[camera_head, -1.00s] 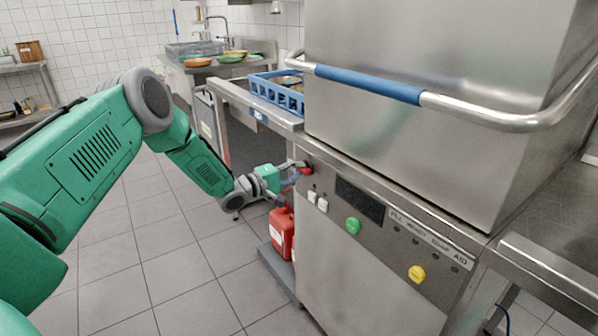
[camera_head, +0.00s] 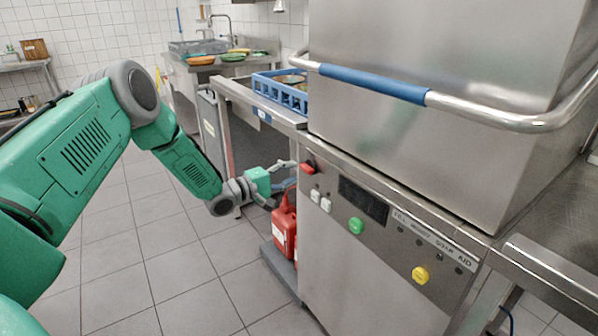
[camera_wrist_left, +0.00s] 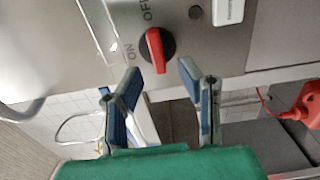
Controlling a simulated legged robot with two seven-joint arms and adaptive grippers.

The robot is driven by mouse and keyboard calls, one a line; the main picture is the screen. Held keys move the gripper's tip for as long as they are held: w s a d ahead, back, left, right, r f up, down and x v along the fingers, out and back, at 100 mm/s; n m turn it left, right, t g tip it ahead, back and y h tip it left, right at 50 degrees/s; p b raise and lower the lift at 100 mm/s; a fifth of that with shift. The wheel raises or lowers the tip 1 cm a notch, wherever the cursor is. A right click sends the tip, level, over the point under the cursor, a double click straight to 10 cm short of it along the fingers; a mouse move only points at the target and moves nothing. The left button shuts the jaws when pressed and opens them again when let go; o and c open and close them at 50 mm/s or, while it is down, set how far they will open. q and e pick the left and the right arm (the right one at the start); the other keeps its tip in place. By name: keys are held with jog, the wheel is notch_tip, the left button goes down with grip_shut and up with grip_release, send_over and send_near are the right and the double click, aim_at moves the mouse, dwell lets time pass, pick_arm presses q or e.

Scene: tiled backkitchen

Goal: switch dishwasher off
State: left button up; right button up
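The dishwasher (camera_head: 375,235) is a large steel hood machine at the right of the head view. Its red rotary switch (camera_head: 308,167) sits at the left end of the front panel. In the left wrist view, the red knob (camera_wrist_left: 156,50) on its black base stands upright in the picture, its upper end towards the "OFF" label and "ON" to its left. My left gripper (camera_head: 290,174) is open and empty, just left of the switch and apart from it. In the wrist view its fingertips (camera_wrist_left: 160,71) are spread either side of the knob's lower end.
The panel also has two white switches, a green button (camera_head: 355,226) and a yellow button (camera_head: 420,275). A red canister (camera_head: 284,228) stands below my left gripper. A blue rack (camera_head: 280,94) is on the counter behind. Floor at the left is clear.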

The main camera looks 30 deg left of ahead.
pick_arm(q)
jog(key=v, duration=0.8)
jog(key=shift+a+f, duration=0.15)
jog(key=shift+a, duration=0.2)
jog(key=shift+s, duration=0.1)
